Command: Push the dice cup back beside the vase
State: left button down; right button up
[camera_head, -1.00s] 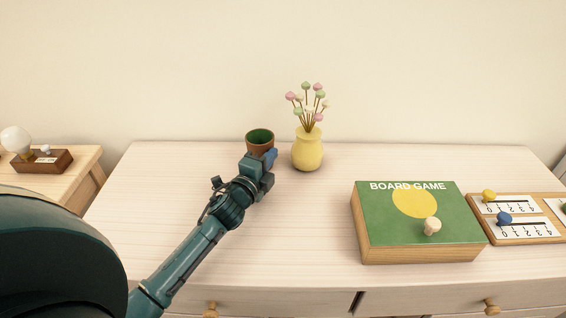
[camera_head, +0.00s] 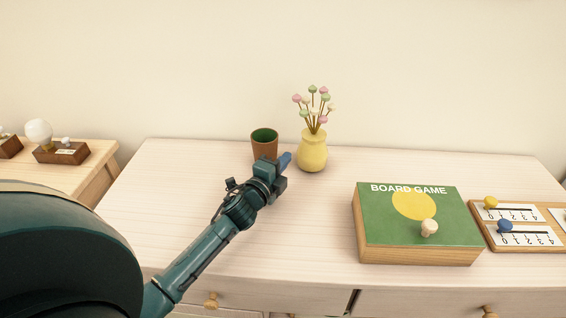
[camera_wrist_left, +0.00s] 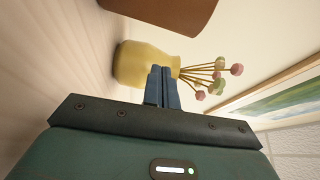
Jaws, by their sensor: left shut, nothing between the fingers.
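The brown dice cup (camera_head: 264,143) with a green inside stands upright near the back of the tabletop, just left of the yellow vase (camera_head: 312,152) with several pink, green and white flower balls. A narrow gap shows between cup and vase. My left gripper (camera_head: 285,160) is shut and empty, in front of and slightly right of the cup, its blue fingertips pointing toward the vase. In the left wrist view the shut fingers (camera_wrist_left: 161,88) overlap the vase (camera_wrist_left: 143,64), and part of the cup (camera_wrist_left: 165,10) shows at the top. Contact with either is unclear. My right gripper is not seen.
A green board game box (camera_head: 418,228) with a pale pawn on it lies at the front right. Score boards (camera_head: 520,240) lie beside it. A side table (camera_head: 70,172) with a lamp stands at the left. The tabletop's middle is clear.

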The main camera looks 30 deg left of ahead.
pick_arm(q)
jog(key=s, duration=0.9)
jog(key=shift+s+d+b, duration=0.1)
jog(key=shift+d+b, duration=0.1)
jog(key=shift+b, duration=0.1)
jog(key=shift+s, duration=0.4)
jog(key=shift+r, duration=0.1)
